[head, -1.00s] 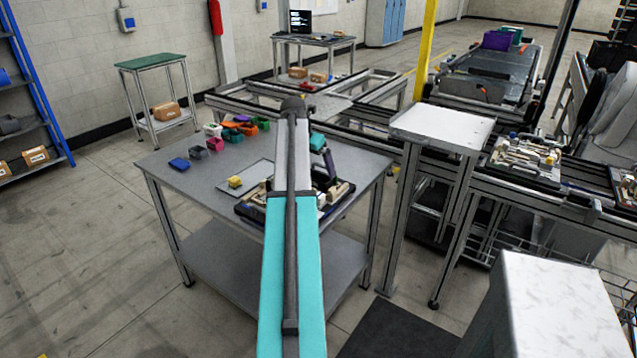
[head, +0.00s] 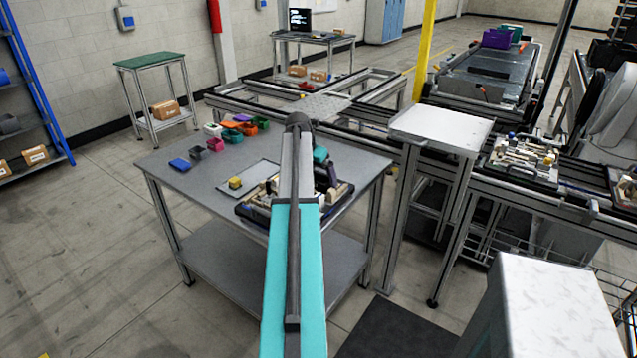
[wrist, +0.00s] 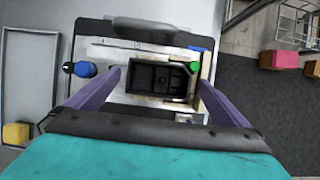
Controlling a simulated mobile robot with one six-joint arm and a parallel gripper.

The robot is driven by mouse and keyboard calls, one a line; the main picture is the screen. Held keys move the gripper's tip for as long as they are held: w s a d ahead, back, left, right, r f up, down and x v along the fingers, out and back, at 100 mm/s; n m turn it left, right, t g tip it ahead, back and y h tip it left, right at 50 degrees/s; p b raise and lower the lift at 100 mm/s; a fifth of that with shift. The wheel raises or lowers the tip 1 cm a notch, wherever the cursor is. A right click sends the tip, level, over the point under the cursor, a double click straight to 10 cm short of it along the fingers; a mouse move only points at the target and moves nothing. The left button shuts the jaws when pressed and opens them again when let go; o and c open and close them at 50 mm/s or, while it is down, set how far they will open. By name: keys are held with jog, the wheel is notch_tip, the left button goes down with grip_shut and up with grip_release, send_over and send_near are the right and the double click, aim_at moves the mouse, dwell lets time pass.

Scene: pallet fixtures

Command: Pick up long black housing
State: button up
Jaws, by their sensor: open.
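The long black housing (wrist: 160,79) lies in the fixture on a pallet (wrist: 121,54), in the wrist view just above the middle. It looks like an open black tray with inner compartments. My gripper (wrist: 158,80) is open, with one purple finger on the left and one on the right of the housing. I cannot tell whether either finger touches it. In the head view my arm hides most of the pallet (head: 250,213) on the grey table, and the housing cannot be made out there.
A blue knob (wrist: 84,69) and a green round part (wrist: 194,66) flank the housing. A yellow block (head: 235,183) sits on a flat tray (head: 262,172) left of the pallet. Several coloured bins (head: 215,145) stand at the table's back left. The table's front left is clear.

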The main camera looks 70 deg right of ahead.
jog(key=shift+d+f, duration=0.1)
jog(key=shift+f, duration=0.15)
jog(key=shift+c, duration=0.3)
jog(key=c, duration=1.1)
jog(key=shift+r, duration=0.1)
jog(key=shift+c, duration=0.2)
notch_tip(320, 180, up, 10)
jog(key=b, duration=0.2)
